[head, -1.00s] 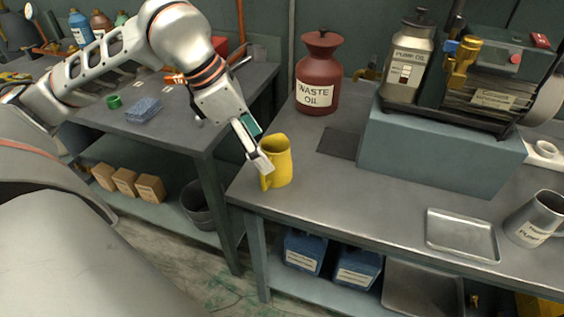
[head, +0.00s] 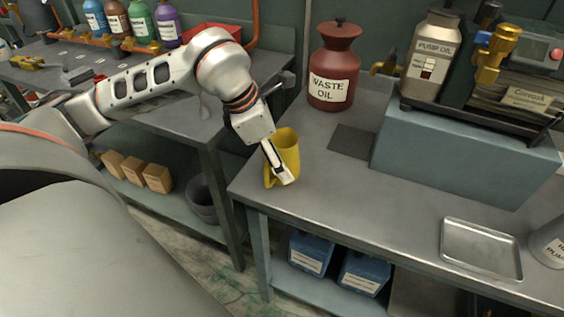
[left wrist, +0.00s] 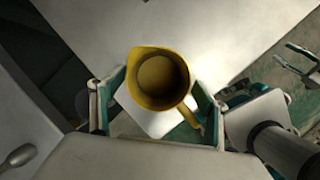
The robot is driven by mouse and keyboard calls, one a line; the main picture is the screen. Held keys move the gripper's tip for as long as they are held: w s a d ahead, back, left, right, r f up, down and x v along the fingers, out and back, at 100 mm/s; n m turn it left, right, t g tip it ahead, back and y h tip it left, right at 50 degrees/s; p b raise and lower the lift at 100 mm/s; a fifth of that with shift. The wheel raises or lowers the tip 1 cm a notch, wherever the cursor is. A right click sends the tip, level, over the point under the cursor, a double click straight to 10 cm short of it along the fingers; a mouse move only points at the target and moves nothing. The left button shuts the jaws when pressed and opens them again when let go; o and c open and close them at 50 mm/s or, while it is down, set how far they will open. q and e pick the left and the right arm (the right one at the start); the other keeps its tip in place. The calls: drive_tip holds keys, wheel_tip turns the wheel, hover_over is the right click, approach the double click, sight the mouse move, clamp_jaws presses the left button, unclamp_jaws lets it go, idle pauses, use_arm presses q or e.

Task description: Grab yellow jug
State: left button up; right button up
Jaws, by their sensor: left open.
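The yellow jug (head: 288,146) stands upright near the left edge of the right-hand workbench. My left gripper (head: 279,165) reaches down at the jug, one finger showing in front of its side. In the left wrist view, the jug (left wrist: 158,78) is seen from above, its round mouth up. The open fingers of my left gripper (left wrist: 158,92) lie on either side of it. Its handle points toward the right finger. Whether a finger touches the jug I cannot tell. What looks like my right gripper (left wrist: 300,62) shows open and empty at the right of the wrist view.
A red waste oil can (head: 333,75) stands behind the jug. A grey-blue block (head: 455,150) carries the pump oil bottle (head: 432,55) and a pump. A metal tray (head: 480,248) lies at the right. The bench between jug and tray is clear. Another bench stands left, across a gap.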

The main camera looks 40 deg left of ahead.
use_arm(q)
drive_tip(key=shift+w+d+f, duration=0.1)
drive_tip(key=shift+w+f, duration=0.1)
drive_tip(key=shift+f, duration=0.55)
drive_tip(key=c, duration=1.3)
drive_tip(key=shift+o, duration=0.2)
use_arm(e)
drive_tip(key=shift+a+r, duration=0.1)
drive_tip(key=shift+a, duration=0.05)
